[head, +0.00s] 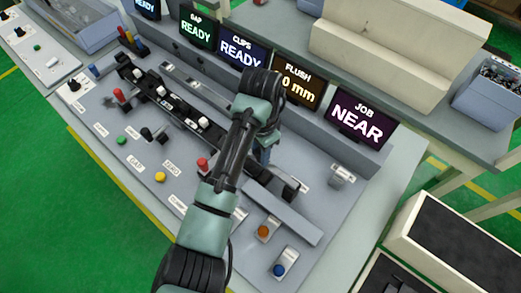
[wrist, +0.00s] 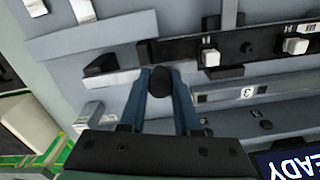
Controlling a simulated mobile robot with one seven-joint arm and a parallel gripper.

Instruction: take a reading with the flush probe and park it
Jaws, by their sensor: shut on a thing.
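My gripper (head: 262,158) is over the right half of the bench panel, pointing down. In the wrist view its two blue fingers are shut on a dark, rounded piece (wrist: 160,82), which looks like the flush probe's top. The rest of it is hidden by the fingers, and I cannot tell whether its tip touches anything. The black rail with white clips (wrist: 225,54) runs beside it; it also shows in the head view (head: 178,105). The flush display (head: 297,84) shows amber text ending in "0 mm", partly hidden by my arm. The job display (head: 361,119) reads NEAR.
A red knob (head: 203,163), a yellow button (head: 160,177), an orange button (head: 263,231) and a blue button (head: 279,269) stand on the panel. A raised grey bar (head: 283,213) lies right of my arm. A small labelled fixture (head: 342,176) stands at the right, with bare panel around it.

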